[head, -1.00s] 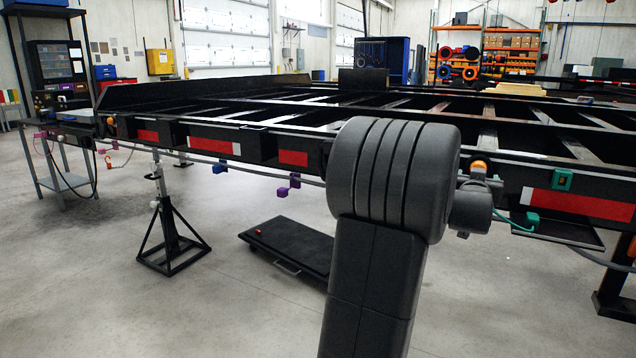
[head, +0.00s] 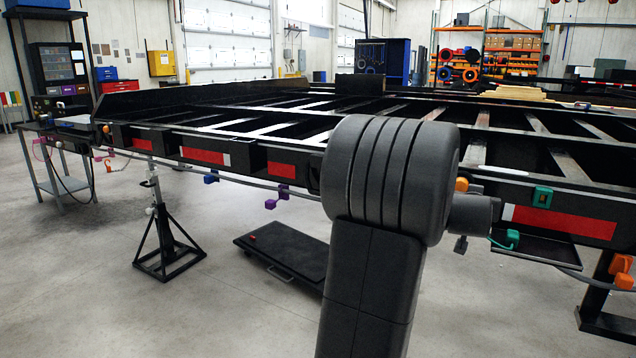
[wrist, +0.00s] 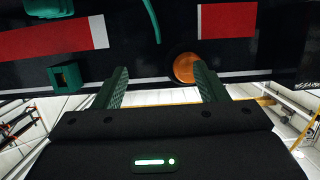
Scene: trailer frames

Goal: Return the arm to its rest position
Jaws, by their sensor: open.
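My gripper (wrist: 160,88) shows in the wrist view with its two green-faced fingers spread apart and nothing between them. The black trailer frame (head: 390,140) stands across the head view, and its side rail (wrist: 140,55) with red strips fills the top of the wrist view. An orange round lamp (wrist: 185,67) sits on the rail by the right fingertip; I cannot tell whether they touch. A green box (wrist: 66,77) is on the rail left of the fingers. In the head view my arm stands in front of the trailer and hides the gripper.
A black jack stand (head: 165,235) and a low black creeper (head: 285,250) are on the floor under the trailer's near side. A green connector (head: 507,240) hangs right of my arm. A workbench (head: 62,170) stands at the far left. The foreground floor is clear.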

